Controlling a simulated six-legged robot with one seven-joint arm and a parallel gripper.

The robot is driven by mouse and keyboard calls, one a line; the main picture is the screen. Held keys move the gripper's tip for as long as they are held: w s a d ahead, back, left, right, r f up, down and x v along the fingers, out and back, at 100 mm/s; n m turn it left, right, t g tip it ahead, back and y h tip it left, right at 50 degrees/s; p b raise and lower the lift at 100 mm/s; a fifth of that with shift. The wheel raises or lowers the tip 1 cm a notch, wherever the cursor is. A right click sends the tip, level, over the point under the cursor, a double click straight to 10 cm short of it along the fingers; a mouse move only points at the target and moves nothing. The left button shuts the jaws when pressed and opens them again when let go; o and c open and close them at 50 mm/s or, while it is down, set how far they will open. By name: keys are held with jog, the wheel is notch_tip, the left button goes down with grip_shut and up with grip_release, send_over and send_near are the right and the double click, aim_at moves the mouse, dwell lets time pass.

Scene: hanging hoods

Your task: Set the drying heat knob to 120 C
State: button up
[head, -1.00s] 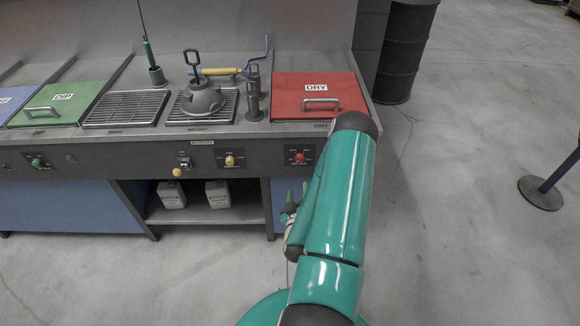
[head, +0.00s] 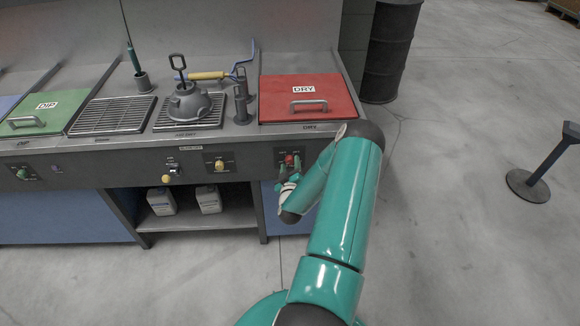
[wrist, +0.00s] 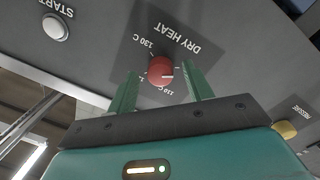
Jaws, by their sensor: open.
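The red drying heat knob (head: 289,159) sits on the dark front panel below the red DRY lid (head: 307,97). In the wrist view the knob (wrist: 160,70) appears under upside-down DRY HEAT lettering, with 130 C and 110 C marks around it. A pale pointer line on the knob points to the right of the picture; its exact reading is unclear. My gripper (wrist: 162,76) is open, with one green finger on each side of the knob; whether they touch it I cannot tell. In the head view my gripper (head: 287,180) is just below the knob, partly hidden by my arm.
A white START button (wrist: 55,27) and a yellow PRESSURE knob (wrist: 284,130) flank the red knob in the wrist view. A yellow knob (head: 220,166) is further left on the panel. White bottles (head: 161,201) stand on the lower shelf. Floor to the right is clear up to a post (head: 545,165).

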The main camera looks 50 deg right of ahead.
jog(key=shift+c, duration=0.2)
jog(key=c, duration=0.9)
